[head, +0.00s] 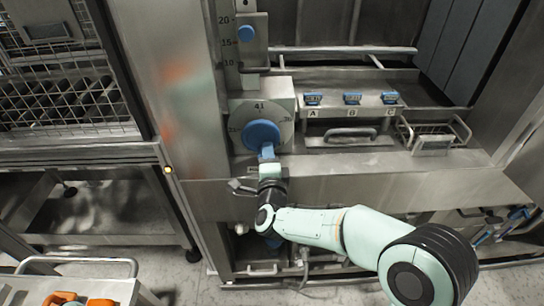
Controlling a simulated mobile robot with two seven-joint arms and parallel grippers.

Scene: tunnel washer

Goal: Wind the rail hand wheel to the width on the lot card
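The hand wheel is a round blue disc (262,134) on a pale round dial (236,122) with dark marks and what looks like 41 at its top. My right arm comes in from the right, and its gripper (267,158) is at the wheel's lower edge. A small blue piece shows there between wheel and gripper; the fingers are too small and hidden to tell whether they hold it. I cannot make out a lot card. My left gripper is out of view.
Three blue-topped pieces labelled A (313,98), B (352,97) and C (390,97) sit on a steel ledge right of the wheel. A wire basket (433,133) is further right. A cart with orange items (66,298) is at the lower left.

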